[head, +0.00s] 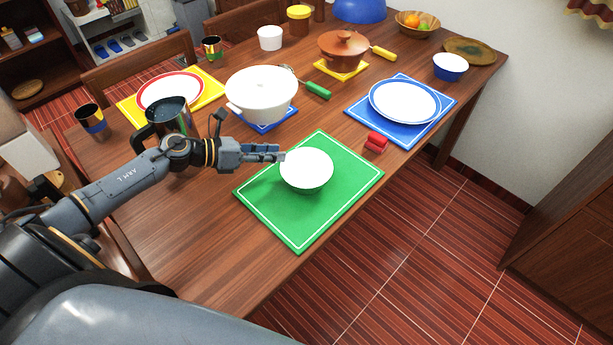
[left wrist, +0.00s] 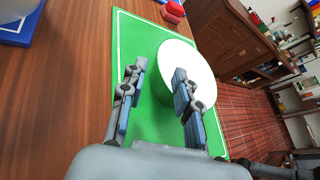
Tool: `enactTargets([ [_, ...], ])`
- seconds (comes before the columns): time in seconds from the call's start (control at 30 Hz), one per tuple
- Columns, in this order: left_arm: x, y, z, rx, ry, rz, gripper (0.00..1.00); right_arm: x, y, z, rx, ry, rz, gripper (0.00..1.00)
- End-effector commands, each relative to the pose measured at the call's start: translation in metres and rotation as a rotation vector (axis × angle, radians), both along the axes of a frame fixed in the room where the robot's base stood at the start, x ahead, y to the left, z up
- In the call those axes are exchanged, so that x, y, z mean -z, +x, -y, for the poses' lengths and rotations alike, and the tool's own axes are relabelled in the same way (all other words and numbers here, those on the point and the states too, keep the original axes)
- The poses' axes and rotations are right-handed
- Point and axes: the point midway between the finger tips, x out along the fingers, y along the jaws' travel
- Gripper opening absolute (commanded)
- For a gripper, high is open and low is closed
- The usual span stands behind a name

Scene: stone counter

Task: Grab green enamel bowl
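The bowl (head: 306,168) stands upright on the green placemat (head: 275,222). In the left wrist view, the two fingers of the gripper (left wrist: 159,68) are apart. One finger overlaps the bowl (left wrist: 192,55) and the other is over the green mat, with the rim's edge between them in the picture. I cannot tell whether they touch the bowl. My right gripper is not in view.
A white pot (head: 261,92) and a dark pitcher (head: 170,117) stand behind my left arm. A small red object (head: 376,142) lies beyond the mat. A blue-rimmed plate (head: 404,101) is farther right. The mat's near part is clear, close to the table's edge.

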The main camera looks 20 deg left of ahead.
Motion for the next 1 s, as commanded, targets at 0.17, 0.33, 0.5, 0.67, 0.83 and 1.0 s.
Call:
enactTargets([
  [0.17, 0.002, 0.007, 0.007, 0.000, -0.002, 0.001, 0.32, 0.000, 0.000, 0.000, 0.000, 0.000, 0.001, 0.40],
  [0.33, 0.007, 0.023, 0.022, -0.001, -0.003, 0.002, 0.32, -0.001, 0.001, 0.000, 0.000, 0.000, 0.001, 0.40],
  [0.5, 0.016, 0.036, 0.034, -0.001, -0.002, 0.001, 0.32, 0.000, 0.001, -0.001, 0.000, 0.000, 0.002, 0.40],
  [0.67, 0.017, 0.038, 0.036, -0.002, -0.001, 0.000, 0.32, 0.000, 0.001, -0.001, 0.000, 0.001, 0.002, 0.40],
  [0.83, 0.017, 0.038, 0.036, -0.001, 0.000, -0.001, 0.23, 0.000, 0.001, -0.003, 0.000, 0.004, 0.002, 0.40],
  [1.0, 0.018, 0.038, 0.036, 0.000, -0.001, -0.001, 0.00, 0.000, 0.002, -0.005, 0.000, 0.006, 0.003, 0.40],
])
